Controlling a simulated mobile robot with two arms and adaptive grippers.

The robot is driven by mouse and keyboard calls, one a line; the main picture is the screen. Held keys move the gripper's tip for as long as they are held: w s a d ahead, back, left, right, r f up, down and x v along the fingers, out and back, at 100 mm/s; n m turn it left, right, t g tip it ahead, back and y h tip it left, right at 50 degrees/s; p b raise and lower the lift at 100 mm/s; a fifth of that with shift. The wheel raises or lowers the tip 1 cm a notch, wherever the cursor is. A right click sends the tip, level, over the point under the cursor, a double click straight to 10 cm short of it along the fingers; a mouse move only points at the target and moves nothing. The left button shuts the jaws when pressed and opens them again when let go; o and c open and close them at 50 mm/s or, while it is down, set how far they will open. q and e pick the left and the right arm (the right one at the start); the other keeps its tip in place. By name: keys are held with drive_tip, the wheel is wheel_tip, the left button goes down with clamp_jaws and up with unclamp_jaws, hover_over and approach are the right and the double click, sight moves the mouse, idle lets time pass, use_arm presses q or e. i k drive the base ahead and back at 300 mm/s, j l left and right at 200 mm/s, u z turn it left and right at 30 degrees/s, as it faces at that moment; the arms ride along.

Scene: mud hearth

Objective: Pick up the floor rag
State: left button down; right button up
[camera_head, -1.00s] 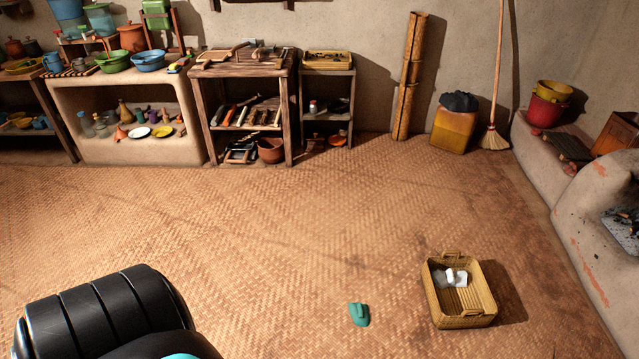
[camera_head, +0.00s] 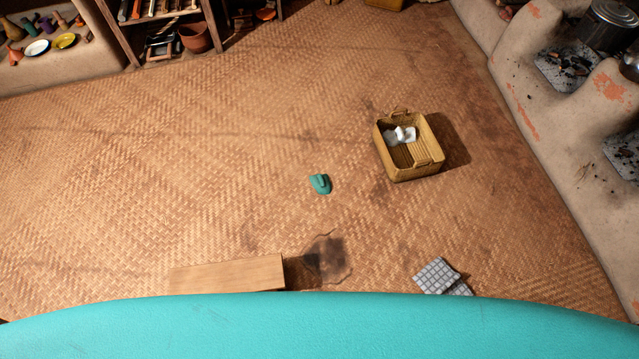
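A grey checked cloth (camera_head: 439,276), which looks like the floor rag, lies folded on the woven mat floor (camera_head: 200,180) at the lower right. Its near edge is cut off by a teal surface of my own body that fills the bottom of the view. Neither of my grippers is in view.
A square basket (camera_head: 409,170) with white items stands on the mat, with a small teal object (camera_head: 320,184) to its left. A wooden board (camera_head: 228,274) lies beside a dark stain (camera_head: 328,259). A mud hearth ledge (camera_head: 540,130) runs along the right.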

sight(322, 185)
drive_tip(key=u, duration=0.45)
drive_tip(key=l+u, duration=0.1)
drive_tip(key=u, duration=0.35)
drive_tip(key=i+l+u, duration=0.1)
drive_tip(key=u, duration=0.85)
drive_tip(key=l+u, duration=0.15)
drive_tip(key=u, duration=0.75)
drive_tip(key=l+u, duration=0.1)
drive_tip(key=u, duration=0.35)
drive_tip(key=k+l+u, duration=0.1)
drive_tip(key=u, duration=0.35)
drive_tip(key=l+u, duration=0.1)
drive_tip(key=u, duration=0.35)
drive_tip(key=k+u, duration=0.15)
drive_tip(key=u, duration=0.3)
drive_tip(key=k+u, duration=0.1)
drive_tip(key=u, duration=0.35)
drive_tip(key=k+l+u, duration=0.15)
drive_tip(key=k+u, duration=0.3)
drive_tip(key=k, duration=0.2)
drive_tip(key=k+z, duration=0.1)
drive_tip(key=z, duration=0.65)
drive_tip(key=k+l+z, duration=0.1)
drive_tip(key=z, duration=0.3)
